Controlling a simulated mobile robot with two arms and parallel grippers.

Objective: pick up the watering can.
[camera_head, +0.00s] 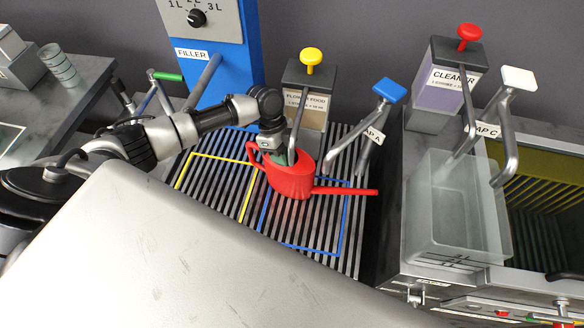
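The red watering can (293,184) stands on the slatted grate, partly over the blue outlined square. Its long spout points right, and its handle loop is on the left side. My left arm reaches in from the left, and my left gripper (279,156) points down at the top of the can, by the opening and handle. The can's rim and my own wrist hide much of the fingers, so I cannot tell whether they are open, shut or touching the can. My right gripper is not in view.
A blue filler post (225,75) and a flower food dispenser (308,93) with a yellow knob stand behind the can. A blue-handled tap (388,92) is to the right. A clear container (457,215) sits by the cleaner dispenser (449,85). A yellow outline (181,178) marks the grate's left.

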